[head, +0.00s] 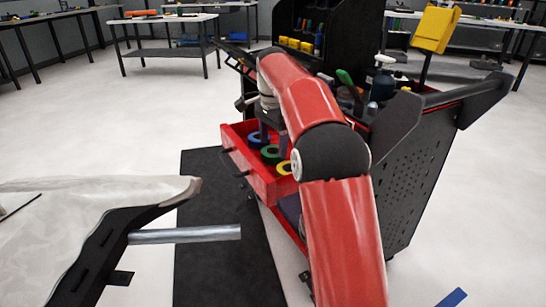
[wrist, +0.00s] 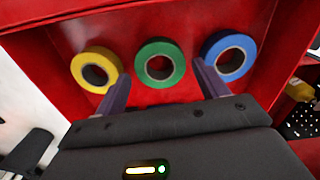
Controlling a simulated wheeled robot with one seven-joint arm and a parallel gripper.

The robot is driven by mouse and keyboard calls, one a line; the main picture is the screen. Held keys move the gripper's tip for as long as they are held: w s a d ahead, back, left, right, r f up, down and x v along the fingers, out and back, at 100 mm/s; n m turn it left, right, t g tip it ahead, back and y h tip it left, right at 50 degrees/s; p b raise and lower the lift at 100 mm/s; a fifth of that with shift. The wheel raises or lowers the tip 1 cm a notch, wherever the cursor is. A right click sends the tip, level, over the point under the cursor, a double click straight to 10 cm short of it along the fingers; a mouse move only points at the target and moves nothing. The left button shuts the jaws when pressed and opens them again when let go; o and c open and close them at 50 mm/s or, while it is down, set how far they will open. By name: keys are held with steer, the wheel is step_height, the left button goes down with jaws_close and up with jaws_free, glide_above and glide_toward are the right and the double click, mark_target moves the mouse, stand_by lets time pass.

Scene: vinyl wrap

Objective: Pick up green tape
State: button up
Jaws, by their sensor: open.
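The green tape (wrist: 159,81) is a roll lying flat in a red drawer (wrist: 178,20), between the yellow tape (wrist: 77,72) on its left and the blue tape (wrist: 246,52) on its right. In the head view the green tape (head: 270,154) sits in the open drawer, partly hidden by my red arm. My gripper (wrist: 160,80) is open above the drawer, its two fingers on either side of the green tape and apparently empty. Its height above the tape is hard to tell. In the head view my arm hides much of the gripper.
The drawer belongs to a black and red tool cart (head: 425,165) with bottles and tools on top. A yellow object (head: 436,28) stands above the cart. A dark mat (head: 225,260) lies in front, and a pale sheet on a black frame (head: 90,225) stands at left.

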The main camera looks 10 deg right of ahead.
step_height(320, 180, down, 2)
steer(key=shift+f, duration=0.2)
steer(key=c, duration=0.7)
steer(key=shift+r, duration=0.1)
steer(key=shift+c, duration=0.2)
